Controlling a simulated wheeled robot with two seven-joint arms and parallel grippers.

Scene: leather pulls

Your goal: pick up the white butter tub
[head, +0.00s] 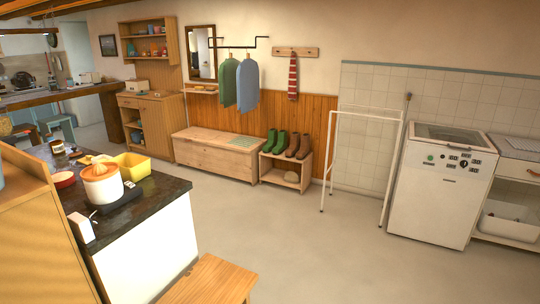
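I cannot pick out the white butter tub with certainty. A small white container (57,147) stands at the far end of the dark counter (150,192) on the left; it is too small to identify. A white box-like thing (81,228) sits at the counter's near left edge, beside a thin cord. Neither of my grippers is in view.
The counter also holds an orange-and-white juicer (102,182), a yellow bin (133,166) and a red bowl (64,180). A wooden stool (213,281) stands in front. The floor (290,240) is open towards the clothes rack (363,114) and white washer (440,190).

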